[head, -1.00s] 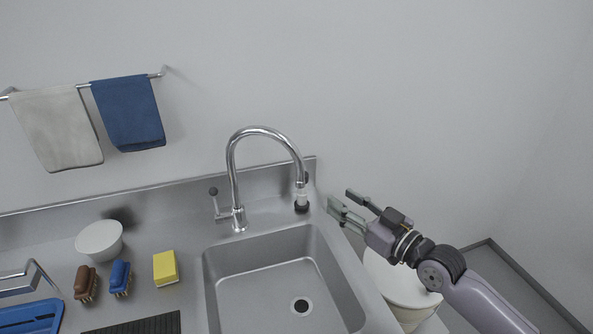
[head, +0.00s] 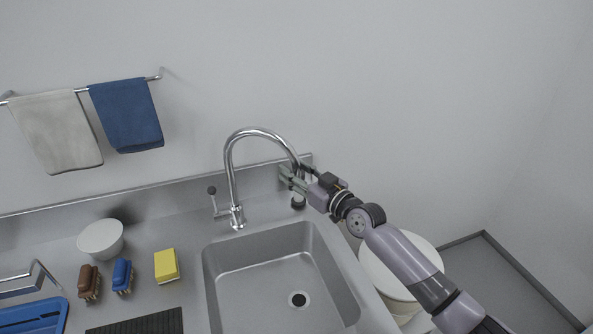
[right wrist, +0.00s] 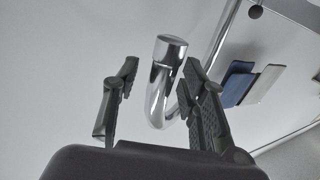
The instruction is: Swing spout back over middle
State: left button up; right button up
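The chrome spout (head: 260,131) arches from its base behind the sink (head: 333,255) and points to the right, its end over the sink's right rear corner. My right gripper (head: 293,175) is at the spout's downward end, with a finger on either side of it. In the right wrist view the spout's end (right wrist: 169,52) stands between the two open fingers (right wrist: 160,80). A gap shows on the left finger's side; the right finger looks close to the metal, and I cannot tell whether it touches. My left gripper is not in view.
The tap lever (head: 212,191) stands left of the spout's base. A dark-based item (head: 298,203) sits at the sink's rear right corner, below my gripper. A yellow sponge (head: 166,265), brushes (head: 122,275) and a white bowl (head: 101,238) are on the left counter. A white bin (head: 380,275) stands right.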

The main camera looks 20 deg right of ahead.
jog(key=shift+c, duration=0.3)
grip_shut()
dwell(0.6)
